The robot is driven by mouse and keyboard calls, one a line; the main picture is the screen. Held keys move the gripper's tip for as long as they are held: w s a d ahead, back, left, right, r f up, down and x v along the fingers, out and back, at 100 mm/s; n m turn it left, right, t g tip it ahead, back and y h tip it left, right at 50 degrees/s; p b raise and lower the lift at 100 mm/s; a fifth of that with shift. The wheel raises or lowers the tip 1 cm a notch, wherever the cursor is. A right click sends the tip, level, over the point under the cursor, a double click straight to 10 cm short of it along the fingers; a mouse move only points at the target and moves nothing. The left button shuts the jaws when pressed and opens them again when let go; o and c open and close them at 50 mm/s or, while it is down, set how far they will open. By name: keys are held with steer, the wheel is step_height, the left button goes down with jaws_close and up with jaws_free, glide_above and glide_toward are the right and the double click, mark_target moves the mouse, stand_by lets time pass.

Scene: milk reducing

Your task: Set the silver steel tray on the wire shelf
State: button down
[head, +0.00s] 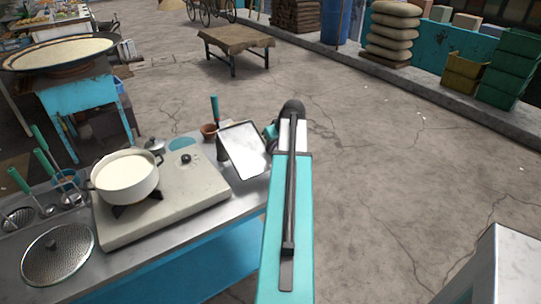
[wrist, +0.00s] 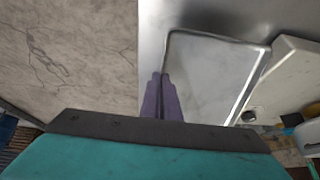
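The silver steel tray (head: 245,150) is at the right end of the steel counter, beside the stove. In the wrist view the tray (wrist: 210,75) shows its flat inside and raised rim. My gripper (wrist: 161,75) has its two purple fingers close together at the tray's left rim, and they appear shut on it. In the head view my arm hides the fingers. I cannot tell whether the tray rests on the counter or is slightly raised. I cannot make out the wire shelf in either view.
A stove (head: 165,200) with a white pot of milk (head: 125,180) stands left of the tray. A small brown pot (head: 209,131) is behind it. A round perforated lid (head: 57,254) lies front left. A pale box-like thing (head: 510,265) is at bottom right. Open floor lies right of the counter.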

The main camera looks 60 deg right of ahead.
mark_target(271, 155)
steer(key=shift+f, duration=0.1)
stand_by(0.3)
steer(key=shift+f+p, duration=0.4)
steer(key=shift+f, duration=1.65)
steer(key=c, duration=2)
jaws_free()
steer(key=shift+b+v, duration=1.1)
steer(key=shift+v, duration=4.9)
steer(key=shift+o, duration=0.3)
steer(key=shift+w, duration=0.1)
